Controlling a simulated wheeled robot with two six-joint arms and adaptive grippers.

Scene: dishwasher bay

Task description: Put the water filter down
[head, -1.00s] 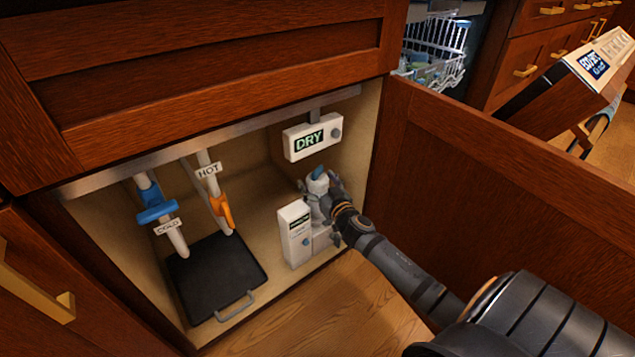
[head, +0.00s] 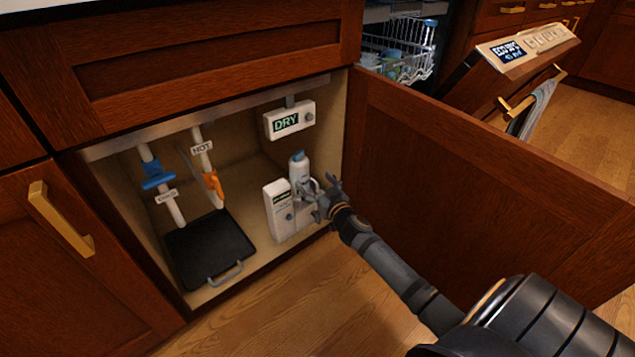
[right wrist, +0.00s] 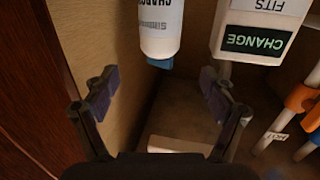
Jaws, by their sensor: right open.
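The water filter (head: 299,168), a white cylinder with a blue cap, stands upright inside the open under-sink cabinet, beside a white box (head: 278,208). In the right wrist view the picture is upside down: the filter (right wrist: 160,28) shows at the top centre with printed text and its blue end towards the gripper. My right gripper (head: 318,193) is open, just right of and in front of the filter. In the wrist view the open fingers (right wrist: 158,88) have a gap between them and do not hold the filter. The filter's lower part is partly hidden by the gripper. My left gripper is out of view.
A "DRY" display (head: 289,120) hangs above the filter. A black tray (head: 210,250) and HOT and COLD pipes with orange (head: 214,186) and blue (head: 157,176) valves are on the left. The open cabinet door (head: 470,190) stands close to my right arm.

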